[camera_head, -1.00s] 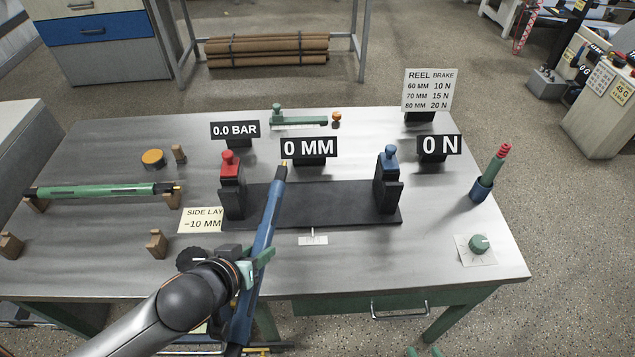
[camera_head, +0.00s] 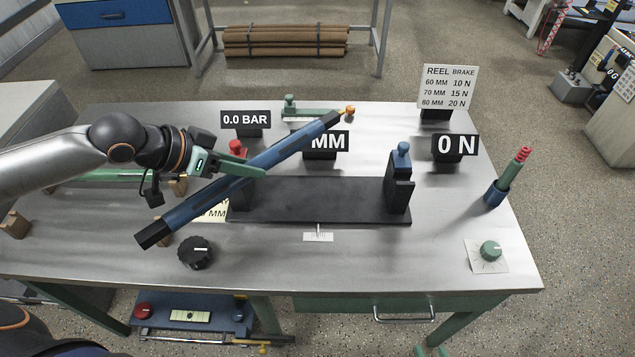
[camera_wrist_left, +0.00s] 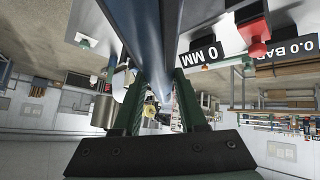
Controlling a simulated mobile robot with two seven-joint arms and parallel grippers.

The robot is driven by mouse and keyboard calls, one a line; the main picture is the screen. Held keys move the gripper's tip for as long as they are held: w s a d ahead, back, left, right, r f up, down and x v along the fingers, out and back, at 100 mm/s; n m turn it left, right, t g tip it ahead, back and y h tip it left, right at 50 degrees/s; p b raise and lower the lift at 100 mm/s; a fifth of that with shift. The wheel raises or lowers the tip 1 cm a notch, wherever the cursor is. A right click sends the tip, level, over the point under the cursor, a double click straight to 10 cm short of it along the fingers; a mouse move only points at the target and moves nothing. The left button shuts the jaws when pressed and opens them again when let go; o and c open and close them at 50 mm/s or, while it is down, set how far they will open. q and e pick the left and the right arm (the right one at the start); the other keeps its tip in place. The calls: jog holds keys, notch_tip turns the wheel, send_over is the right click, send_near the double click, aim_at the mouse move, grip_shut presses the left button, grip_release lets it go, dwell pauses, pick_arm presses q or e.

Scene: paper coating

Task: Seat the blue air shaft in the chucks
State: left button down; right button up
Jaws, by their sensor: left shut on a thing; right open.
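The blue air shaft (camera_head: 285,152) is held in the air above the bench, slanting from near left to far right, with dark ends and a brass tip at the far end. My left gripper (camera_head: 235,170) is shut on it left of its middle. In the left wrist view the shaft (camera_wrist_left: 170,45) runs between the fingers. The red-knobbed chuck (camera_head: 237,149) is mostly hidden behind the shaft. The blue-knobbed chuck (camera_head: 400,180) stands empty at the right end of the black base (camera_head: 320,205).
A green shaft (camera_head: 105,174) lies behind my left arm. A black knob (camera_head: 195,252) stands front left, a green dial (camera_head: 490,251) front right. Display signs (camera_head: 455,146) stand along the back, and a blue holder (camera_head: 495,193) on the right. The front middle is clear.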

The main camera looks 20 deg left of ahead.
pick_arm(q)
jog(key=shift+w+d+r, duration=0.15)
jog(key=shift+w+r, duration=0.05)
jog(key=shift+w, duration=0.15)
jog(key=w+d+f, duration=0.1)
jog(key=w+d, duration=0.1)
jog(key=w+d+f, duration=0.1)
jog(key=w, duration=0.1)
jog(key=w+d+f, duration=0.1)
jog(key=w+d, duration=0.1)
jog(key=w, duration=0.1)
jog(key=shift+d+f+p, duration=0.3)
jog(key=shift+f, duration=0.1)
jog(key=w+d+f, duration=0.2)
jog(key=w+f, duration=0.1)
jog(key=f, duration=0.6)
jog(key=shift+w+d, duration=0.25)
jog(key=shift+d, duration=0.1)
jog(key=shift+f+b, duration=0.3)
jog(key=shift+f, duration=0.1)
jog(key=shift+f, duration=0.2)
